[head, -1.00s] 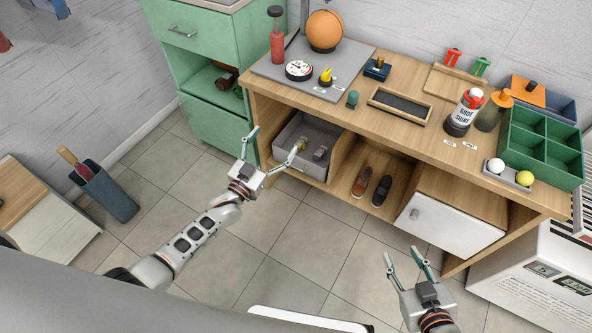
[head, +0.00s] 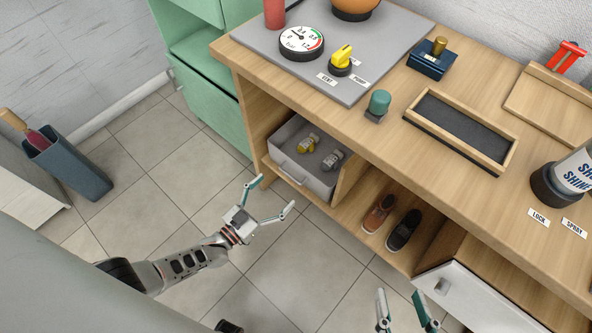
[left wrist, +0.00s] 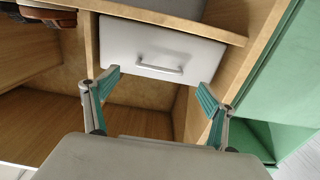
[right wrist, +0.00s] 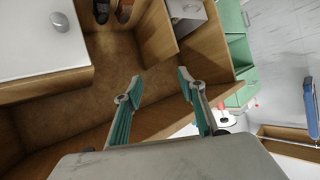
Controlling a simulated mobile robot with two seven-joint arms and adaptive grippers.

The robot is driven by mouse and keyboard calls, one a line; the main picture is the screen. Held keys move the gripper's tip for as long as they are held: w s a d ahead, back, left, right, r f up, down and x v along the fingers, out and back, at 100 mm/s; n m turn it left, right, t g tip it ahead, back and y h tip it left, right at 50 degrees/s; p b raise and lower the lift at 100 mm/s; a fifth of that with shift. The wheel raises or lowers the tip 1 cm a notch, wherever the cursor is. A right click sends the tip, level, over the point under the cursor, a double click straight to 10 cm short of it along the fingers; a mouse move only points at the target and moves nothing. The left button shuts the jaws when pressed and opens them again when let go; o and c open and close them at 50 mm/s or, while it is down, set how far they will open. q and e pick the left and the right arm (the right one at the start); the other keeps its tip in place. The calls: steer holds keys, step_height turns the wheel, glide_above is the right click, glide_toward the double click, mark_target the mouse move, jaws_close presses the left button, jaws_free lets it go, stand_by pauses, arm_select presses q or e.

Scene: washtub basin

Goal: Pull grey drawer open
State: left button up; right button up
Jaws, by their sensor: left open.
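The grey drawer (head: 318,183) sits on the bench's lower shelf at the left. Its inside shows from above and holds a yellow-and-grey item (head: 308,143) and a grey item (head: 332,160). My left gripper (head: 273,195) is open and empty in front of the drawer, apart from it. In the left wrist view, which is upside down, the drawer front (left wrist: 135,45) and its bar handle (left wrist: 160,69) lie beyond and between the open fingers. My right gripper (head: 400,295) is open and empty near the white door; its fingers are apart in the right wrist view (right wrist: 160,77).
Shoes (head: 403,229) stand on the shelf right of the drawer. A white door (head: 478,300) is further right, a green cabinet (head: 205,85) left. The wooden benchtop (head: 400,145) overhangs the drawer. The tiled floor in front is clear; a dark bin (head: 72,168) stands far left.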

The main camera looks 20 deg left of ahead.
mark_target(289, 176)
arm_select(q)
steer(key=shift+b+x, duration=0.65)
steer(key=shift+x, duration=3.05)
arm_select(e)
steer(key=shift+s+a+f+m+y, duration=0.2)
steer(key=shift+a+m, duration=0.15)
steer(key=shift+a, duration=0.2)
steer(key=shift+s+a+f+m+y, duration=0.1)
steer(key=shift+s+a+m, duration=0.1)
steer(key=shift+a+m, duration=0.25)
arm_select(q)
steer(key=shift+r, duration=0.15)
steer(key=c, duration=1.5)
steer(key=shift+s, duration=0.1)
steer(key=shift+c, duration=0.3)
arm_select(e)
steer(key=shift+r, duration=0.1)
